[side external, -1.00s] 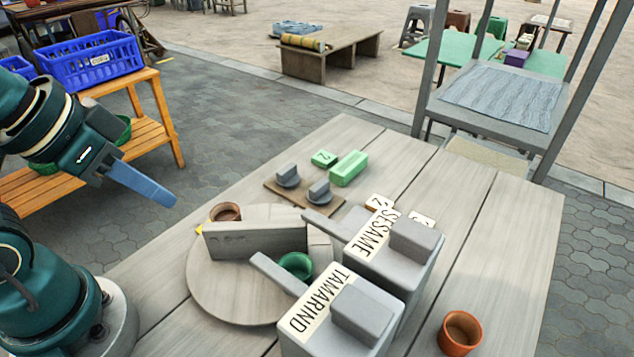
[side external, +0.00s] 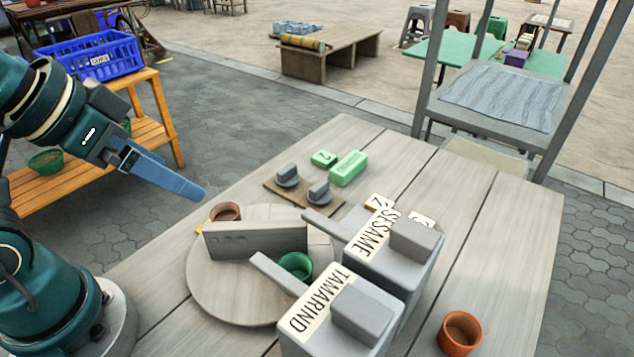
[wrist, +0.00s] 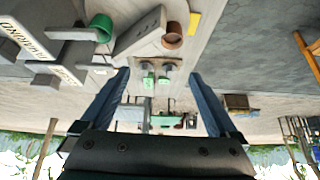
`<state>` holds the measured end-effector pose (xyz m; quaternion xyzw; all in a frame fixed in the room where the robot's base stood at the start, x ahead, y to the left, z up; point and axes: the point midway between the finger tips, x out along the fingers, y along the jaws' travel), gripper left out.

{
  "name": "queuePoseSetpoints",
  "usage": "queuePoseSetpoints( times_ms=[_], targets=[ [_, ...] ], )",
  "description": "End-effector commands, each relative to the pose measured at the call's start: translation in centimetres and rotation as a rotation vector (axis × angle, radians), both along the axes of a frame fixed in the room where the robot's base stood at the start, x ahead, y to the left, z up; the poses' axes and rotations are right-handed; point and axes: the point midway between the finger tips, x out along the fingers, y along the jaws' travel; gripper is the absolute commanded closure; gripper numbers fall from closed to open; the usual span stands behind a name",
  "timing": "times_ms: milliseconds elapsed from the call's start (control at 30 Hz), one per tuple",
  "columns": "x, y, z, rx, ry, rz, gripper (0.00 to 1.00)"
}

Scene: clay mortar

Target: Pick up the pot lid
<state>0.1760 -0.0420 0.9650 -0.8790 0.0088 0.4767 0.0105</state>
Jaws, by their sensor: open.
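Two small grey round pieces with block-like knobs, which look like lids, sit on a brown board (side external: 275,190). One lid-like piece (side external: 288,177) is farther back and the other (side external: 319,192) is nearer. I cannot tell which is the pot lid. They also show small near the centre of the wrist view (wrist: 143,67). My gripper (side external: 198,192) is in the air left of the board, clear of everything. In the wrist view my gripper (wrist: 160,73) has its two blue fingers wide apart and nothing between them.
Grey containers labelled TAMARIND (side external: 345,325) and SESAME (side external: 385,265) stand at the front right. A round board (side external: 225,290) carries a grey slab (side external: 255,241), a brown cup (side external: 226,211) and a green cup (side external: 296,264). Green blocks (side external: 348,168) lie behind the lids. An orange pot (side external: 460,333) stands front right.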

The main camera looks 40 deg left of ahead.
Motion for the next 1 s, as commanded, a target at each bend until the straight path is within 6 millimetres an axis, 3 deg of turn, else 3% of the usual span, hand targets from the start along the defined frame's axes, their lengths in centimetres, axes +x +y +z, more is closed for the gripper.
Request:
queuePoseSetpoints(
  times_ms=[233, 467, 733, 867, 1000],
  targets=[
    [6.9, 0.1, 3.0, 0.009, -0.067, -0.021, 0.05],
    [14.0, 0.9, 2.3, 0.016, -0.057, -0.022, 0.05],
    [20.7, 2.4, -3.1, 0.013, 0.019, -0.005, 0.05],
    [22.3, 3.0, -6.7, 0.005, 0.076, 0.009, 0.05],
    [22.4, 3.5, -9.8, -0.003, 0.143, 0.021, 0.05]
  ],
)
